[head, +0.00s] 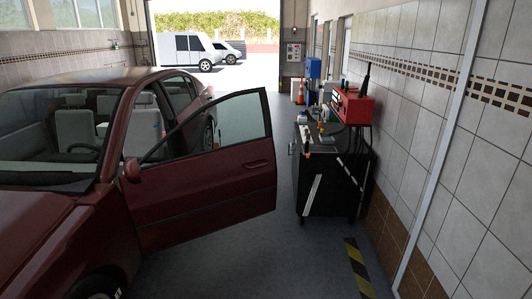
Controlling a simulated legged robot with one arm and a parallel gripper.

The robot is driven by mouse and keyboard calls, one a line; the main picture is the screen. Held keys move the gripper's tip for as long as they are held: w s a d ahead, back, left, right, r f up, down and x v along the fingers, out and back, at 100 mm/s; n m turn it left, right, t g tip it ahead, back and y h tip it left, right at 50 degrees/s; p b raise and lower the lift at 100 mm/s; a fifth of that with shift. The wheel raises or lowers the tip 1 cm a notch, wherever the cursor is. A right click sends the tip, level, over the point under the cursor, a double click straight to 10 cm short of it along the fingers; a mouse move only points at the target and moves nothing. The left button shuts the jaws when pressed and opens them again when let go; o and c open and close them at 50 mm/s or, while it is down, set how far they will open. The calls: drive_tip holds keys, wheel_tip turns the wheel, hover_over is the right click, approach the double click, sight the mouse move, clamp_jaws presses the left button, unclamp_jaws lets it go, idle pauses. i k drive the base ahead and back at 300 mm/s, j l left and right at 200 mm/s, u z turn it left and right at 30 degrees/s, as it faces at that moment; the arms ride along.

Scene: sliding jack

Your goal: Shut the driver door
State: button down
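The driver door (213,195) of a dark red car (60,220) stands wide open. It swings out to the right from its front hinge, and its free edge points toward the black tool cart. The door's window glass (230,125) is up in its frame, and the side mirror (133,170) sits near the hinge. The outer handle (257,164) shows near the free edge of the door. The car's seats show through the windscreen. My gripper and arm are not in view.
A black tool cart (325,175) with a red device (351,106) and tools stands along the tiled right wall, close to the door's free edge. A yellow-black floor stripe (358,266) lies ahead on the right. The grey floor (245,260) before the door is clear.

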sight(171, 204)
drive_tip(key=i+u, duration=0.2)
drive_tip(key=i, duration=1.6)
drive_tip(key=i+j+z, duration=0.25)
drive_tip(key=i+z, duration=0.15)
drive_tip(key=i+j+z, duration=0.65)
drive_tip(key=j+z, duration=0.15)
drive_tip(key=i+j+z, duration=0.25)
drive_tip(key=j+z, duration=0.2)
drive_tip(key=j, duration=0.2)
drive_tip(key=i+j+z, duration=0.2)
drive_tip(key=j, duration=0.55)
drive_tip(key=k, duration=0.1)
